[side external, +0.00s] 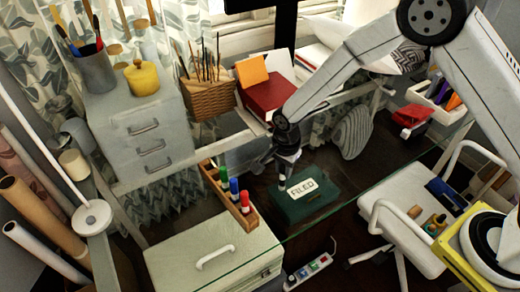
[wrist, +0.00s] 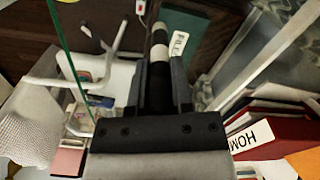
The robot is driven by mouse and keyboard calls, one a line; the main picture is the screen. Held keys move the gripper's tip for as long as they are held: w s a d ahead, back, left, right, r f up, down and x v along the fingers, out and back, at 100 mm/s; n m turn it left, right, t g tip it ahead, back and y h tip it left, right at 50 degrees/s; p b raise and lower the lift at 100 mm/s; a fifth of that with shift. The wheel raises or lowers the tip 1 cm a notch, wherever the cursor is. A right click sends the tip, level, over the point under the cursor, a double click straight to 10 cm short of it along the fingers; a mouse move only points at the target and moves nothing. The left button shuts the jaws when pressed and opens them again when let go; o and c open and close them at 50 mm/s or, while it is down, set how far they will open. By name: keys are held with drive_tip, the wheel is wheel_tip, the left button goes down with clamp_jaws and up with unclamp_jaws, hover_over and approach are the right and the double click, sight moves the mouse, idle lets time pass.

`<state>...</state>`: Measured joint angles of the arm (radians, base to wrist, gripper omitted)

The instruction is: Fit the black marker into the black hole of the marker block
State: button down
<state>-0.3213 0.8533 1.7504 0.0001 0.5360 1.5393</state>
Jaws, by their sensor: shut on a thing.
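My gripper (side external: 286,158) is above the glass table, over the area of the dark green box and to the right of the marker block. It is shut on the black marker, which shows between the fingers in the wrist view (wrist: 159,52) as a dark cylinder with a pale band. In the side view the marker is small and points downward, apart from the block. The wooden marker block (side external: 252,222) holds a green marker (side external: 223,174), a blue marker (side external: 234,188) and a red marker (side external: 245,201), all upright. The black hole is too small to make out. The block is not visible in the wrist view.
A dark green box labelled FILED (side external: 318,205) lies below my gripper. A pale case (side external: 165,262) is in front of the block. The air between gripper and block looks clear.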

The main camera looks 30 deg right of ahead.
drive_tip(key=shift+r, duration=0.1)
drive_tip(key=s+d+r, duration=0.3)
drive_tip(key=s+r, duration=0.9)
drive_tip(key=s, duration=0.1)
drive_tip(key=shift+s+d+r, duration=0.3)
drive_tip(key=shift+r, duration=0.05)
idle(0.7)
drive_tip(key=w+a+f, duration=0.2)
drive_tip(key=w+a, duration=0.7)
drive_tip(key=w, duration=0.2)
drive_tip(key=w+a+f, duration=0.2)
drive_tip(key=w+a, duration=0.7)
drive_tip(key=w, duration=0.3)
drive_tip(key=shift+a, duration=0.4)
